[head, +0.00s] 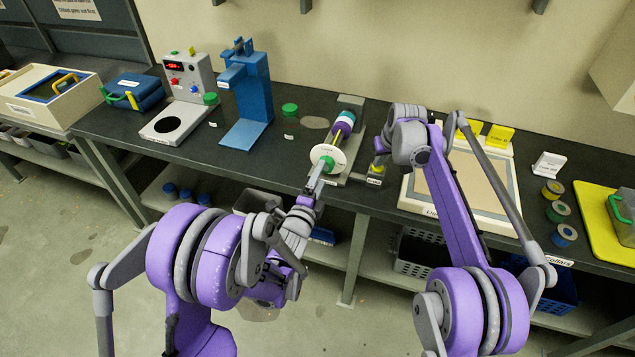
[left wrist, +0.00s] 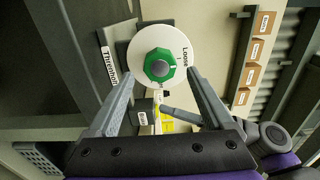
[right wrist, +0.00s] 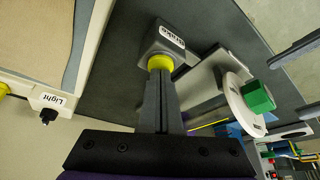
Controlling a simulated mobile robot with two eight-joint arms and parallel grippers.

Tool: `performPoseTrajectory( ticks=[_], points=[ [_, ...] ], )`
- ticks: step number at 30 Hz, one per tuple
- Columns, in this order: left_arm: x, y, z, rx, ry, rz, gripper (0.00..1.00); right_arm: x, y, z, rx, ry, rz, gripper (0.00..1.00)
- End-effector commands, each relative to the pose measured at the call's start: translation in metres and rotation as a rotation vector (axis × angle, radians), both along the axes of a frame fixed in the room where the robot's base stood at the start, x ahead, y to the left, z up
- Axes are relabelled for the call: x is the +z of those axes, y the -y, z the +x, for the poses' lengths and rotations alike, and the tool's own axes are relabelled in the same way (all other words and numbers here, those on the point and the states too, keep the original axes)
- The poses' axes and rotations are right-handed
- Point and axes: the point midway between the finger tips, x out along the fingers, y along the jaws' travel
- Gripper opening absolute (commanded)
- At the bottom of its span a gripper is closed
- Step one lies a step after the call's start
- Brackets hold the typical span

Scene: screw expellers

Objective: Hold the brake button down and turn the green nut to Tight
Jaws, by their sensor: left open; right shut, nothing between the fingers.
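The green nut (left wrist: 160,66) sits on a grey shaft end in front of a white dial (left wrist: 150,38). The dial's word "Loose" reads right of the nut in the left wrist view; "Tight" is not readable. My left gripper (left wrist: 157,88) is open, its fingers spread on either side below the nut, apart from it. In the head view the left gripper (head: 317,182) is just in front of the nut (head: 327,164). The yellow brake button (right wrist: 160,62) is on a grey block labelled Brake (right wrist: 165,42). My right gripper (right wrist: 160,78) is shut and empty, its tips at the button; whether it is pressed cannot be told.
The expeller's barrel (head: 343,125) extends behind the dial. A blue press (head: 246,95) and jars stand left on the dark bench. A light-panel tray (head: 440,207) lies right of the brake block, close to my right arm. Collars (head: 558,210) lie further right.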

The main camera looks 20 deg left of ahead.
Motion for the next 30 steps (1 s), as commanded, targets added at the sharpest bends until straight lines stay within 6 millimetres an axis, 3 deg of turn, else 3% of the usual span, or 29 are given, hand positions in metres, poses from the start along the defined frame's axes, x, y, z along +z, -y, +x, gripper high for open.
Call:
performPoseTrajectory(
  ticks=[9, 30],
  points=[
    [0.000, 0.000, 0.013, 0.000, 0.000, -0.001, 0.85, 0.000, 0.000, 0.000, 0.000, -0.001, 0.000, 0.00],
    [0.000, 0.000, 0.022, 0.000, 0.000, -0.001, 0.85, 0.000, 0.000, 0.000, 0.000, -0.001, 0.000, 0.00]
  ],
)
